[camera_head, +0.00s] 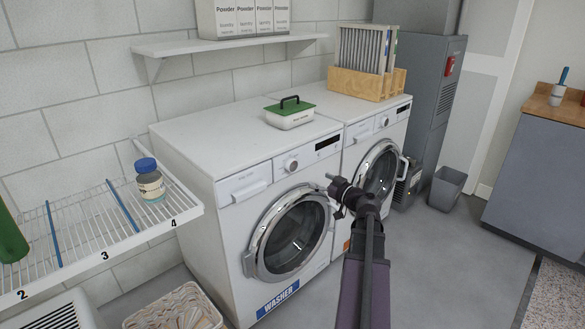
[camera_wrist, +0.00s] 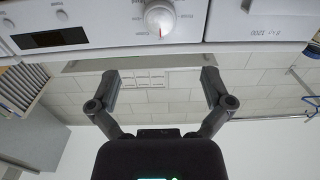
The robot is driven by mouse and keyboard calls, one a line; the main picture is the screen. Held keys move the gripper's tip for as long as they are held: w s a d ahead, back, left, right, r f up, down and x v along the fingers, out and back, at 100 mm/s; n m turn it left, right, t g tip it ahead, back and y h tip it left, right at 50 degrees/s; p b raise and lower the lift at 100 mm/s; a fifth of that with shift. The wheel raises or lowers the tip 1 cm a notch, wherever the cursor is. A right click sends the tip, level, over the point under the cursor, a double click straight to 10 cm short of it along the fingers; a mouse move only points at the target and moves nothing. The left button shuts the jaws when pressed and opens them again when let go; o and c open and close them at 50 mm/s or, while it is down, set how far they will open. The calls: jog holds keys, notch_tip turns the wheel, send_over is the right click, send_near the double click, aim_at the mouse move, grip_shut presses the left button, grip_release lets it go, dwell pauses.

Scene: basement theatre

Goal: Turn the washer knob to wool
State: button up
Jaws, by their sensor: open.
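The washer (camera_head: 285,235) is the left white front-loader, with a blue "WASHER" label low on its front and its round door shut. Its round white knob (camera_head: 292,165) sits on the top panel between the drawer and the dark display. The wrist view, which looks inverted, shows the knob (camera_wrist: 160,20) with a red mark at its lower edge. Printed words ring the knob, but I cannot read which one is wool. My gripper (camera_head: 335,184) is in front of the washer, right of the knob and apart from it. Its fingers (camera_wrist: 162,82) are spread with nothing between them.
A second white machine (camera_head: 378,155) stands at the right, with a wooden crate (camera_head: 365,83) on top. A green-lidded box (camera_head: 291,116) sits on the washer. A wire rack (camera_head: 100,225) with a blue-capped jar (camera_head: 150,180) juts out at left.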

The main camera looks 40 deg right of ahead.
aim_at(293, 166)
jog(key=w, duration=0.8)
jog(key=w+a, duration=0.1)
jog(key=w, duration=0.3)
jog(key=shift+w, duration=0.15)
jog(key=c, duration=1)
jog(key=shift+a, duration=0.1)
jog(key=shift+c, duration=0.2)
